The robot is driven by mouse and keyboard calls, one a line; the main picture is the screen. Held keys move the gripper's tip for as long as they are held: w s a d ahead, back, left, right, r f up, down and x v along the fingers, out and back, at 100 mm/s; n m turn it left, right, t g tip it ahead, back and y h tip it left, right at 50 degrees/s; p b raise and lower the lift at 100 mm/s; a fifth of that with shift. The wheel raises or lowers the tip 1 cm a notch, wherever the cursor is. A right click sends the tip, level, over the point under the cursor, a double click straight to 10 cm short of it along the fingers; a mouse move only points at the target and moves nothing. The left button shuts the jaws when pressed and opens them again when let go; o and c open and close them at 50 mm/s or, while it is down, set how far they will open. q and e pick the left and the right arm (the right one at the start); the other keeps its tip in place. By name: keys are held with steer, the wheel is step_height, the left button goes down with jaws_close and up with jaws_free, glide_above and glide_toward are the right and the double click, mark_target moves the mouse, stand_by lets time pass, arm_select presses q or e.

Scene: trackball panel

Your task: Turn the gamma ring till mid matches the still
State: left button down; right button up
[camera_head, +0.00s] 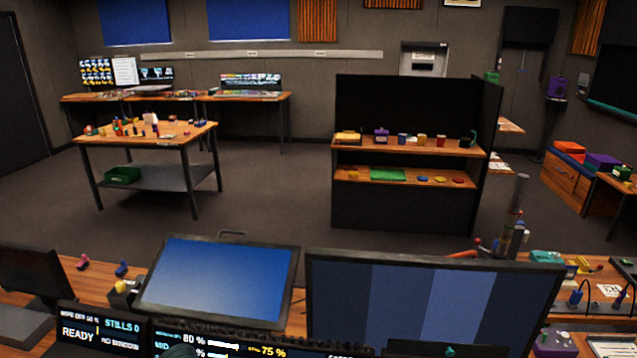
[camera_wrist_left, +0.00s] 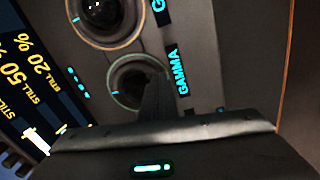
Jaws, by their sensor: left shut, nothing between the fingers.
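The gamma ring (camera_wrist_left: 132,82) is a round dark ring with a pale rim, beside the glowing GAMMA label (camera_wrist_left: 178,70) in the left wrist view. My left gripper (camera_wrist_left: 153,98) is shut with nothing between its fingers. Its fingers overlap the ring's lower right part in the picture; I cannot tell whether they touch it. The readout (camera_wrist_left: 22,75) at the left shows STILL lines with 20 % and 50 %. In the head view, a monitor (camera_head: 430,300) shows vertical blue bands of differing shades. The lower readout (camera_head: 215,345) shows 80 % and 75 %; its MID value is hidden.
A second ring (camera_wrist_left: 105,18) is close above the gamma ring. A tilted blue screen (camera_head: 218,280) stands left of the banded monitor. A READY display (camera_head: 100,333) is at lower left. Shelves (camera_head: 408,148) and a work table (camera_head: 150,133) stand farther back, with open floor between.

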arm_select(q)
steer(key=shift+s+f, duration=0.15)
steer(key=shift+a+m+p, duration=0.15)
steer(key=shift+m+p, duration=0.35)
steer(key=shift+p, duration=0.1)
steer(key=shift+a+m+p, duration=0.2)
steer(key=shift+m+p, duration=0.2)
steer(key=shift+m, duration=0.1)
steer(key=shift+a+m+p, duration=0.2)
steer(key=shift+m+p, duration=0.3)
steer(key=shift+a+m+p, duration=0.2)
steer(key=shift+m+p, duration=0.15)
steer(key=shift+m, duration=0.15)
steer(key=shift+w+a+r, duration=0.1)
steer(key=shift+w+r, duration=0.1)
steer(key=shift+w, duration=0.05)
